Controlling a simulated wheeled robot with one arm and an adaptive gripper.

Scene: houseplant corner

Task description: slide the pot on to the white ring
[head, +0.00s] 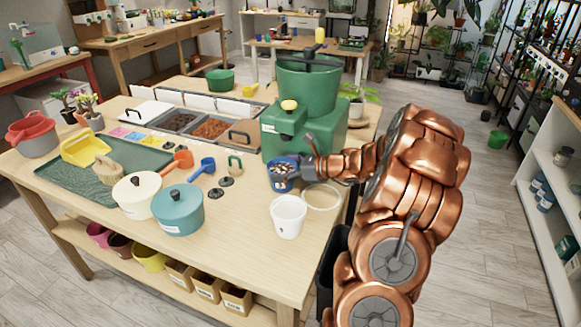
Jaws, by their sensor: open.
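A blue pot (281,181) with a pale, speckled filling stands upright on the wooden table, in front of the green machine. The white ring (322,208) is a thin pale outline on the table, to the right of and nearer than the blue pot. The blue pot stands outside it. A white pot (288,222) stands just left of and nearer than the ring. My gripper (300,162) is open and low over the table, right beside the blue pot's right side. I cannot tell whether it touches the pot. My copper arm covers the table's right edge.
The green machine (306,137) with a hopper stands behind the blue pot. A teal lidded pot (178,212) and a cream one (135,197) stand to the left. A blue scoop (203,167) and small dark discs lie between. The table's front right corner is clear.

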